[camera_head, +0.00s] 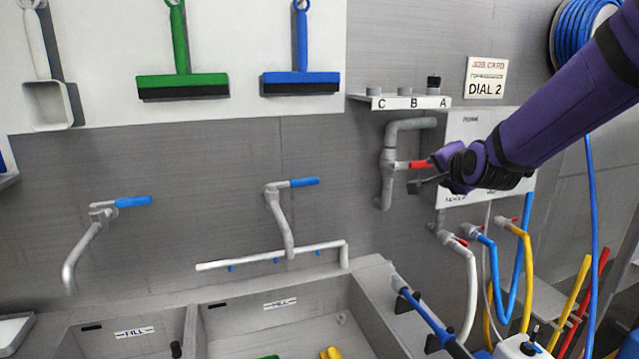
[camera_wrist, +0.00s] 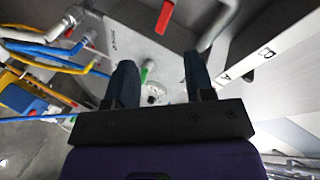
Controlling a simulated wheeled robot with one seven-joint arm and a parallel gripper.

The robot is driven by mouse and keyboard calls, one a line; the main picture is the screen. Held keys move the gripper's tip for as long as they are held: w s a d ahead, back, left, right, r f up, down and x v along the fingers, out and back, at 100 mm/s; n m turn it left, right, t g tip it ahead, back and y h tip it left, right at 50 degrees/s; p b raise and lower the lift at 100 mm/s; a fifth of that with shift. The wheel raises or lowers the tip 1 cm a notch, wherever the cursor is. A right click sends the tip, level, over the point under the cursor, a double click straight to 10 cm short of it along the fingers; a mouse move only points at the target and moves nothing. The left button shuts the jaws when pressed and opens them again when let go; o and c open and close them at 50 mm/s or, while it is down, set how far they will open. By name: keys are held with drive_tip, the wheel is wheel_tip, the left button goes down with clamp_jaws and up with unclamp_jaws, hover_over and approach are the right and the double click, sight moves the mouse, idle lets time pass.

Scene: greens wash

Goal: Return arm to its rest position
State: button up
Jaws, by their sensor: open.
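My purple arm reaches in from the upper right in the head view. My gripper (camera_head: 428,178) is in front of the white panel (camera_head: 490,125) on the wall, close to a red-handled valve (camera_head: 416,164) on a grey pipe. In the wrist view the two dark fingers of my gripper (camera_wrist: 160,85) stand apart with nothing held between them. Beyond them are the panel (camera_wrist: 135,45), a round dial-like part (camera_wrist: 155,92) and a small green part (camera_wrist: 144,75). The red handle (camera_wrist: 165,16) is above the fingers. My arm hides part of the panel in the head view.
A shelf (camera_head: 390,101) marked C, B, A is above the pipe, with a "DIAL 2" card (camera_head: 486,78) beside it. Blue hose (camera_head: 593,250) and yellow hose (camera_head: 528,270) hang below the panel. Sinks with a rim (camera_head: 375,280) lie below. Squeegees (camera_head: 183,85) hang at upper left.

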drive_tip(key=s+d+n+g, duration=0.1)
drive_tip(key=s+n+g, duration=0.3)
drive_tip(key=s, duration=1.3)
drive_tip(key=s+d+r+n+g, duration=0.1)
drive_tip(key=s+n+g, duration=0.3)
drive_tip(key=s, duration=1.4)
drive_tip(key=d+n, duration=0.1)
drive_tip(key=n, duration=0.2)
drive_tip(key=shift+s+d+r+g, duration=0.15)
drive_tip(key=shift+s+r+g, duration=0.15)
drive_tip(key=shift+g, duration=0.1)
